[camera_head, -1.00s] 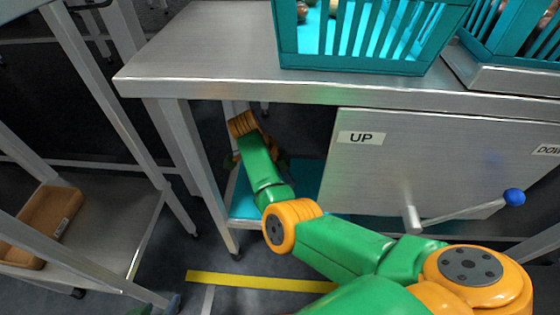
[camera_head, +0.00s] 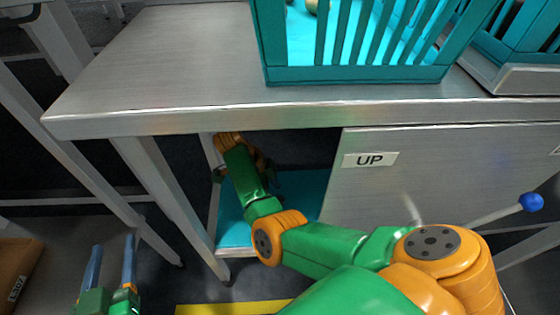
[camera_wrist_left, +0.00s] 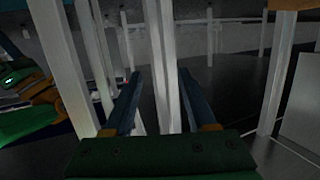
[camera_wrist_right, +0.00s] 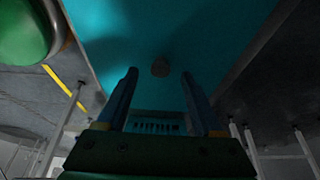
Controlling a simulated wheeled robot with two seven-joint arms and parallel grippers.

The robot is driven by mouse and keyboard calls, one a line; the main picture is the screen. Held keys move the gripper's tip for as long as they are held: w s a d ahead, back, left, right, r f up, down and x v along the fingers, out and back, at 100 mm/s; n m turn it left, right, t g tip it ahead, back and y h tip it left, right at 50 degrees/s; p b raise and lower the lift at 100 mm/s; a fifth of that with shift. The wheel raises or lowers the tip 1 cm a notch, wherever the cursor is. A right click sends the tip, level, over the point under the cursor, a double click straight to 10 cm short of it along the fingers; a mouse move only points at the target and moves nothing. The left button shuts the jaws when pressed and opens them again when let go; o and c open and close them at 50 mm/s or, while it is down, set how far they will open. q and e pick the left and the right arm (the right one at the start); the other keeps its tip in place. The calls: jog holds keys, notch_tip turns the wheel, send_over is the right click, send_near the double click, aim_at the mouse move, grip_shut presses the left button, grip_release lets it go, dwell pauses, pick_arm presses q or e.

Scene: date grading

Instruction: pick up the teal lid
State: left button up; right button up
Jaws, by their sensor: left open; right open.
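In the right wrist view a broad teal surface (camera_wrist_right: 215,30) fills the upper middle, with a small grey knob (camera_wrist_right: 160,66) on it. It looks like the teal lid, but I cannot tell its edges from the shelf. My right gripper (camera_wrist_right: 159,80) is open, with the knob appearing between its fingertips; I cannot tell the gap to it. In the head view my right arm reaches under the bench top, above a teal-covered lower shelf (camera_head: 236,222); its fingers are hidden there. My left gripper (camera_head: 112,245) is open and empty, left of the bench.
The metal bench top (camera_head: 160,60) overhangs my right arm. A panel marked UP (camera_head: 400,190), with a blue-knobbed lever (camera_head: 530,202), stands right of the opening. Teal crates (camera_head: 350,75) stand above. A bench leg (camera_head: 165,195) borders the opening at left.

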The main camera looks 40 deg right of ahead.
jog(key=shift+b+x, duration=0.35)
jog(key=shift+x, duration=0.65)
pick_arm(q)
notch_tip(320, 180, up, 6)
jog(key=t+h, duration=0.1)
jog(key=t, duration=0.2)
jog(key=shift+w+d+r+t+h, duration=0.25)
jog(key=shift+d+t+h, duration=0.05)
jog(key=shift+d+t, duration=0.15)
pick_arm(e)
grip_shut()
